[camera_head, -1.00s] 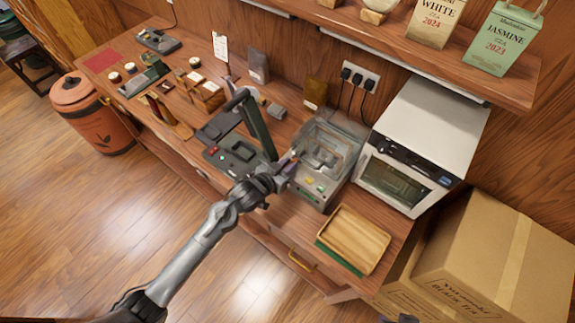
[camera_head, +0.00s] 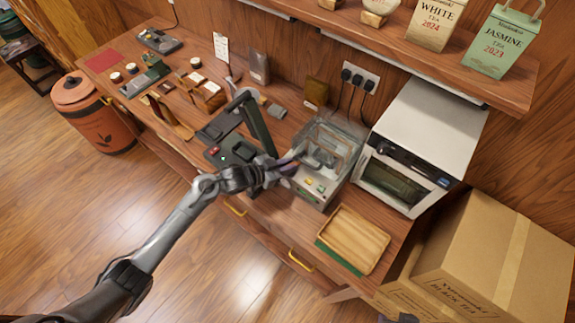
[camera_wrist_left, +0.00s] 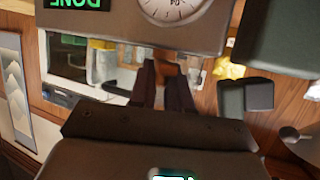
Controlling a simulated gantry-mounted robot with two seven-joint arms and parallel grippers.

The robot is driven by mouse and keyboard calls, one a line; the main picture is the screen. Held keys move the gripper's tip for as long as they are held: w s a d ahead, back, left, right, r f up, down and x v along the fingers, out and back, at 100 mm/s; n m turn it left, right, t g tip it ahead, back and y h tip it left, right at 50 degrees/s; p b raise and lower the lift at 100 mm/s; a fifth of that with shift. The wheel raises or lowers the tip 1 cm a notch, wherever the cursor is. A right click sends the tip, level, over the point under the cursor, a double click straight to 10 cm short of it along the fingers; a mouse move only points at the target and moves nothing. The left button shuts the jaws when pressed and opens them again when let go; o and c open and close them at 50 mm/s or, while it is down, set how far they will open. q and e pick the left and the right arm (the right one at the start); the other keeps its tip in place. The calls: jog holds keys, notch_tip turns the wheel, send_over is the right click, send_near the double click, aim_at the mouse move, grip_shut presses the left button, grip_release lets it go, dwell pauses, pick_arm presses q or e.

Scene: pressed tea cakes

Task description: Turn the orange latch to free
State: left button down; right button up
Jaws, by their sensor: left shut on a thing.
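The machine with the clear cover (camera_head: 342,140) stands on the bench, with lit buttons on its front. My left gripper (camera_head: 299,158) is at the machine's left front edge in the head view. In the left wrist view my left gripper (camera_wrist_left: 166,92) is shut, with its dark fingers close together. A small orange-brown part (camera_wrist_left: 166,68) shows at the fingertips and looks like the orange latch. It is blurred, and the fingers hide most of it. In the head view the latch cannot be made out behind the gripper.
The dark press (camera_head: 235,150) with its raised lever (camera_head: 256,122) is close to the left of my gripper. A white oven (camera_head: 425,135) stands right of the machine. A wooden tray (camera_head: 353,238) lies in front. A shelf (camera_head: 420,62) overhangs the back.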

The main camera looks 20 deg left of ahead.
pick_arm(q)
jog(key=shift+w+a+m+g+h+b, duration=0.1)
jog(key=shift+m+g+h+b, duration=0.25)
jog(key=shift+m+g+h, duration=0.4)
jog(key=shift+m+h, duration=0.25)
jog(key=c, duration=1.2)
grip_release()
jog(key=shift+o, duration=0.2)
jog(key=v, duration=1)
jog(key=shift+s+a+r, duration=0.2)
jog(key=shift+s, duration=0.1)
